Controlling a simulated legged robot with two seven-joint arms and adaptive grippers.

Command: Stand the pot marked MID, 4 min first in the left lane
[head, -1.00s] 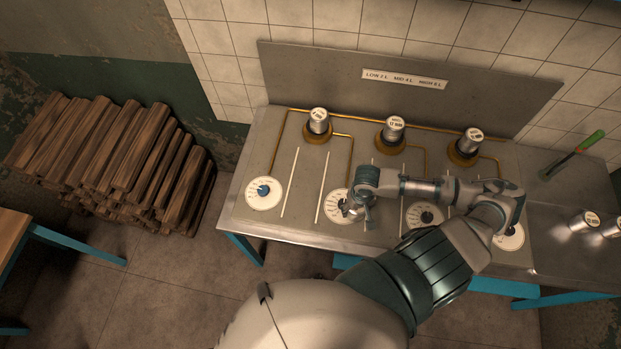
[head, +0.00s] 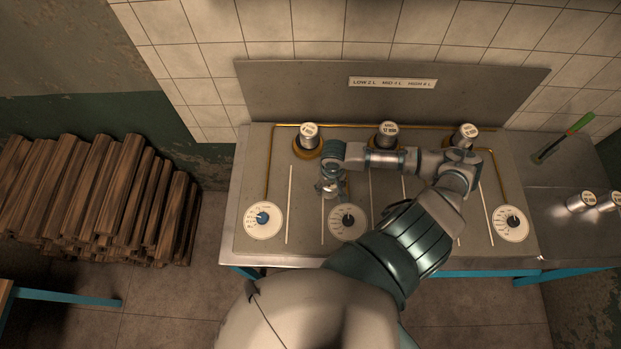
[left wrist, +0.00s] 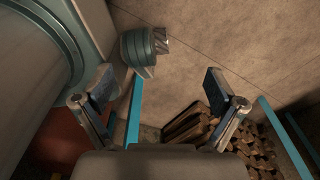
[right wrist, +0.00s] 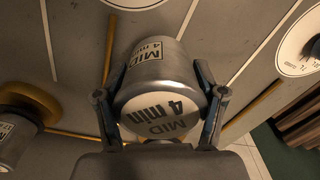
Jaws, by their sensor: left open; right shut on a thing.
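My right gripper (head: 329,190) is shut on a silver pot (right wrist: 160,82) marked MID, 4 min, on its lid and side. In the head view they are over the cooktop near the second white strip (head: 322,225), behind the second dial (head: 348,222). Whether the pot touches the surface cannot be told. Other silver pots stand on the burners at the left (head: 309,131), middle (head: 387,130) and right (head: 467,133); the left one's label is too small to read surely. My left gripper (left wrist: 158,84) is open and empty over the floor, outside the head view.
The first dial (head: 263,220), with a blue knob, is at the left front. A sign plate (head: 393,83) is on the back panel. At the right are two more pots (head: 580,202) and a green-handled tool (head: 565,138). Stacked wood (head: 95,200) is at the left.

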